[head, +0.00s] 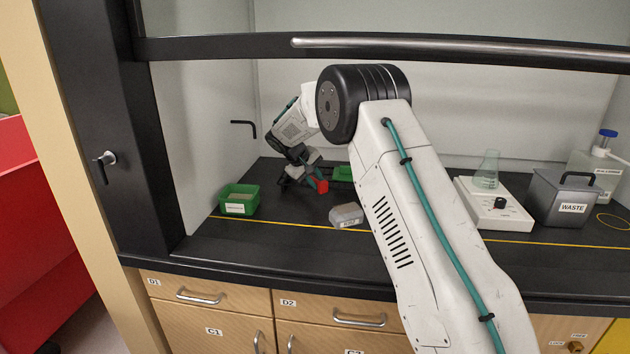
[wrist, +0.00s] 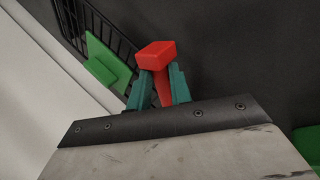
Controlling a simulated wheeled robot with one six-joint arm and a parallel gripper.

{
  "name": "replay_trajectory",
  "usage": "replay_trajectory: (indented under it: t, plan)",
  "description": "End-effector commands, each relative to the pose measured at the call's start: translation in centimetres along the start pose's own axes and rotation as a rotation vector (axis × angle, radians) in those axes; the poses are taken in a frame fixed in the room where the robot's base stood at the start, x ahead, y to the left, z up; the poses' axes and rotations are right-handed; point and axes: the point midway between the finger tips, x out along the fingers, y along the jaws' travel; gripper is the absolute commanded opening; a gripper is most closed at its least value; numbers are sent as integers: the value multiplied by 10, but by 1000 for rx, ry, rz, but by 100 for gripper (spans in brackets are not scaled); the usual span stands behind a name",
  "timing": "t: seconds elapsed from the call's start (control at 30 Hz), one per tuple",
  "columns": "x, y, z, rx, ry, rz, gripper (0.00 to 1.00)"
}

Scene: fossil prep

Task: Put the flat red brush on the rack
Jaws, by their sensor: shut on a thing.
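The flat red brush (head: 321,186) is in my gripper (head: 309,178), above the black worktop inside the hood. In the wrist view my gripper (wrist: 159,88) has its teal fingers shut on the brush (wrist: 156,55), with the wide red end sticking out beyond the fingertips. A black wire rack (wrist: 122,45) is beside and beyond the fingers at the upper left of the wrist view. In the head view I cannot make the rack out clearly behind the gripper. I cannot tell whether the brush touches the rack.
A flat green piece (wrist: 106,62) is at the rack. A green bin (head: 239,199) stands at the left, and a grey block (head: 346,216) lies in front. A stirrer plate (head: 493,207) with a flask (head: 487,170) and a waste box (head: 561,198) stand at the right.

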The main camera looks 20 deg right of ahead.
Motion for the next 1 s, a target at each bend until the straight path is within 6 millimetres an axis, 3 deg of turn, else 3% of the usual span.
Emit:
replay_trajectory:
  t: [0.03,0.07,0.1,0.13,0.47,0.57,0.77,1.0]
  plan:
    - [0,-2,0,-1,0,0,0]
    - [0,-2,0,-2,1,0,26]
    - [0,-2,0,-1,1,0,37]
    - [0,-2,0,-2,1,0,42]
    - [-2,-1,-1,-1,1,0,42]
    - [-12,-1,-1,-1,3,1,42]
    - [-54,-1,-1,-1,4,2,42]
    - [-86,-53,-1,-5,2,1,42]
